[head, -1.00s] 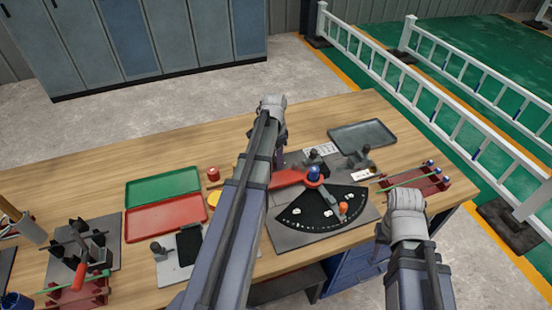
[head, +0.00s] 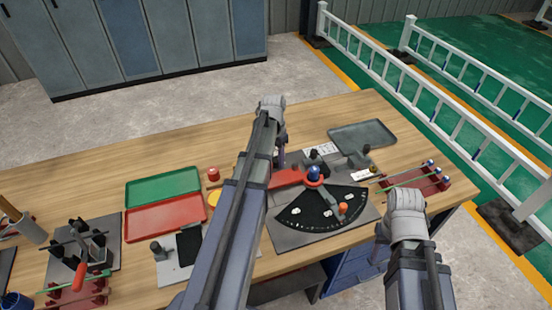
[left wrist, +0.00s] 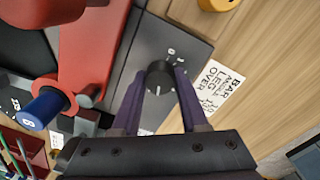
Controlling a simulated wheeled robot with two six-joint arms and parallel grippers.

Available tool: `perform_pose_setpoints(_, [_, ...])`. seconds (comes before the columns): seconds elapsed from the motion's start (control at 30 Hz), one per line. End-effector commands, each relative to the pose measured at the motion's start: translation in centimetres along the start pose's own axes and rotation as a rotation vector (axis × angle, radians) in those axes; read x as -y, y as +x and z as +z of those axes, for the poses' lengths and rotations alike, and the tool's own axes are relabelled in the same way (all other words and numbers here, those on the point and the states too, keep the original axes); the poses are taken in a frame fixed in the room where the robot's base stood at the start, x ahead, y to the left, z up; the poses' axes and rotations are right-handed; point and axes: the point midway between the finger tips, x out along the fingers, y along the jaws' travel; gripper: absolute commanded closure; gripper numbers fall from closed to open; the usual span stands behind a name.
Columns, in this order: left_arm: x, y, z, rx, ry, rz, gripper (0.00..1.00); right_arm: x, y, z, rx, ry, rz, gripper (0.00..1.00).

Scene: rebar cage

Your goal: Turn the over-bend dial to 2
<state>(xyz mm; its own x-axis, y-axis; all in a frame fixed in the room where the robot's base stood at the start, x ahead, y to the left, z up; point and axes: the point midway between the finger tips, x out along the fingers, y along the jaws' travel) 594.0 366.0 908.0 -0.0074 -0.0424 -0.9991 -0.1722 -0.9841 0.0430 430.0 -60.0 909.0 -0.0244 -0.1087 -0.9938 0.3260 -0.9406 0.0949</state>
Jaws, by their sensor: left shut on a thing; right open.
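The over-bend dial is a small round black knob (left wrist: 160,76) with a white pointer line, on a dark grey plate in the left wrist view. The pointer line faces the gripper side of that picture. Small white marks are printed beyond the knob, too small to read surely. My left gripper (left wrist: 161,88) is shut on the dial, one purple finger on each side. In the head view my left gripper (head: 281,155) is over the bender plate, and my arm hides the dial. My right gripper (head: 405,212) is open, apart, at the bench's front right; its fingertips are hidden.
The bender has a red arm (head: 286,178), a blue-topped post (head: 313,172) and a black fan-shaped scale (head: 322,210). A white printed label (left wrist: 213,88) lies beside the dial. Green (head: 163,186) and red (head: 166,218) trays lie left, a grey tray (head: 362,133) behind right.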

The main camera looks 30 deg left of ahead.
Motion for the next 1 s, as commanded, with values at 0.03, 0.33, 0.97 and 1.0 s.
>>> perform_pose_setpoints(0.03, [-0.02,0.0,0.04,-0.002,-0.043,0.0,1.0,0.0,0.0,0.0,0.0,0.0,0.0,0.5])
perform_pose_setpoints(0.33, [-0.09,0.01,0.07,-0.015,-0.328,0.001,1.0,0.0,0.0,0.0,0.0,0.0,0.0,0.5])
perform_pose_setpoints(0.97, [-0.2,0.01,0.07,-0.041,-0.926,0.001,1.0,0.0,0.01,0.0,0.0,0.0,0.0,0.5])
perform_pose_setpoints(1.0, [-0.2,0.01,0.07,-0.042,-0.964,0.001,1.0,0.0,0.01,0.0,0.0,0.0,0.0,0.5])
